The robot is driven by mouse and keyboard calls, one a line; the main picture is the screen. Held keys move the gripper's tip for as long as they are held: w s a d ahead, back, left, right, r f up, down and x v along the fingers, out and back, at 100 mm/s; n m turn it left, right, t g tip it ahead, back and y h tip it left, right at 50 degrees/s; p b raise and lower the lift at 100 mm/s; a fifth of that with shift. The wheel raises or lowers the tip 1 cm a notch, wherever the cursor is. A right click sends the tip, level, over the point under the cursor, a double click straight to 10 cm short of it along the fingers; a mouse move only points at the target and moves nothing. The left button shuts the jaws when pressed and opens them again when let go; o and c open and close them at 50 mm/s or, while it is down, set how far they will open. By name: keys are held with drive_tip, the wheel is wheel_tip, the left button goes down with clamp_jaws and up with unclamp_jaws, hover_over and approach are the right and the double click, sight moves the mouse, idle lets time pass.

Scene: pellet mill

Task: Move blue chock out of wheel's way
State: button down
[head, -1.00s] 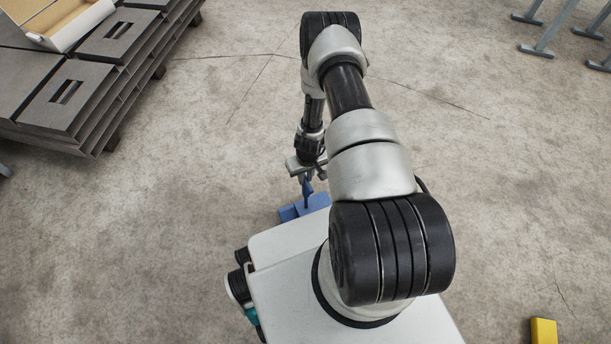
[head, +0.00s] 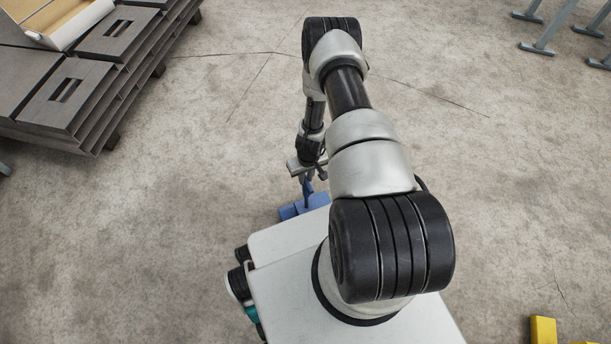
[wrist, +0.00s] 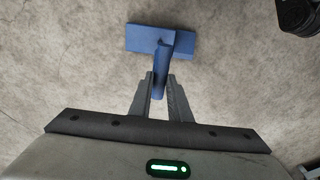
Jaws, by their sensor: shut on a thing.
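The blue chock (head: 292,211) is low at the front edge of my base in the head view, partly hidden by the base. In the wrist view the blue chock (wrist: 185,41) shows a wide flat body with an upright blue handle (wrist: 161,62) rising toward me. My gripper (wrist: 161,83) is shut on that handle, one finger on each side. In the head view my gripper (head: 307,184) points down over the chock. I cannot tell whether the chock touches the floor. No wheel that the chock could block is clearly seen.
Grey metal legs (head: 548,35) stand at the upper right. A yellow block (head: 543,330) is at the lower right. The concrete floor between is clear.

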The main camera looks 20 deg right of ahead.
drive_tip(key=shift+w, duration=0.1)
idle(0.3)
drive_tip(key=shift+f, duration=0.65)
drive_tip(key=c, duration=1.7)
unclamp_jaws()
drive_tip(key=shift+o, duration=0.8)
drive_tip(key=shift+f, duration=0.15)
drive_tip(key=o, duration=1.2)
drive_tip(key=shift+s+r+p, duration=0.15)
drive_tip(key=shift+r+p, duration=0.95)
drive_tip(key=shift+r, duration=0.45)
drive_tip(key=shift+s+r+p, duration=0.2)
drive_tip(key=shift+r+p, duration=0.9)
drive_tip(key=shift+r, duration=0.4)
drive_tip(key=shift+s+r+p, duration=0.15)
drive_tip(key=shift+r+p, duration=0.95)
drive_tip(key=shift+r, duration=0.45)
